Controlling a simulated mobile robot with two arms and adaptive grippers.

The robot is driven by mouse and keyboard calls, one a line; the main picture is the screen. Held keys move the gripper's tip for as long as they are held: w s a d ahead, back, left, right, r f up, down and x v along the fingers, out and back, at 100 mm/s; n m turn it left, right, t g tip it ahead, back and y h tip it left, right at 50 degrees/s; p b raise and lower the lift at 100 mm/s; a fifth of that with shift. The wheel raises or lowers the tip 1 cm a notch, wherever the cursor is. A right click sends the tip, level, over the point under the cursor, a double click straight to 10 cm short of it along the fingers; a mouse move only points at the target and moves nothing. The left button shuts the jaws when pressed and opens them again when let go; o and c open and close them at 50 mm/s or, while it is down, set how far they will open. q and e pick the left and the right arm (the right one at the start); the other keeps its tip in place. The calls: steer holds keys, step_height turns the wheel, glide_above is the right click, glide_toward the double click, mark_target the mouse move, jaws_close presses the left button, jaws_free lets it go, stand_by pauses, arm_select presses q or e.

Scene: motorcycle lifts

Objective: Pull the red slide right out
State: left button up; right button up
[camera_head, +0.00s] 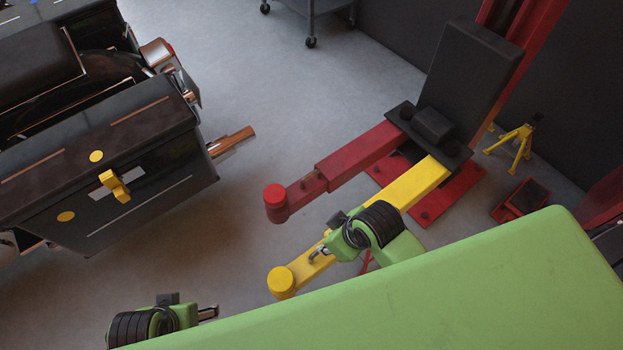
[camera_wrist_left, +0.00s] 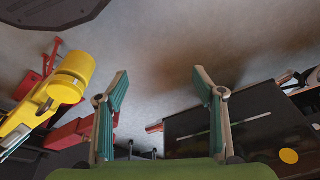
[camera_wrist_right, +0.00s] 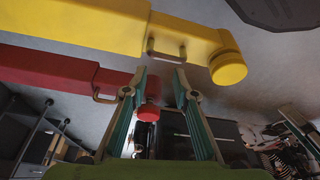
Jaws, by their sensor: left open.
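The red slide (camera_head: 299,191) sticks out of the red lift arm (camera_head: 355,158), with a red round pad (camera_head: 275,198) on its end. Its handle (camera_wrist_right: 100,94) shows in the right wrist view, left of my fingers. My right gripper (camera_wrist_right: 160,72) is partly open and empty, with its fingertips near the handle (camera_wrist_right: 165,50) of the yellow slide. In the head view my right gripper (camera_head: 318,253) is over the yellow arm (camera_head: 412,192). My left gripper (camera_head: 208,312) is wide open and empty at the lower left, apart from both slides.
The yellow slide's round pad (camera_head: 281,282) lies in front of the red one. A dark motorcycle (camera_head: 140,160) stands at the left. A black lift post cover (camera_head: 470,75), a yellow stand (camera_head: 515,142) and a cart (camera_head: 310,8) stand farther back. Grey floor (camera_head: 260,90) between them is free.

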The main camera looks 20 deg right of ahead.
steer(key=w+a+r+n+y, duration=0.1)
steer(key=w+a+r+n, duration=0.2)
steer(key=w+a+n, duration=0.25)
arm_select(q)
step_height(320, 180, down, 5)
arm_select(e)
steer(key=n+g+h, duration=0.2)
steer(key=n, duration=0.8)
glide_toward(311, 175)
steer(key=f+b, duration=0.1)
steer(key=f, duration=0.1)
steer(key=f+b, duration=0.2)
steer(key=w+f+b, duration=0.1)
steer(key=f+b, duration=0.1)
steer(key=f, duration=0.1)
steer(key=shift+a+f, duration=0.1)
steer(key=shift+a, duration=0.25)
arm_select(q)
steer(key=shift+t, duration=0.3)
steer(key=v, duration=0.3)
steer(key=w+v, duration=0.1)
steer(key=v, duration=0.1)
steer(key=shift+r, duration=0.55)
arm_select(e)
steer(key=shift+w+f, duration=0.15)
steer(key=shift+f, duration=0.2)
jaws_close()
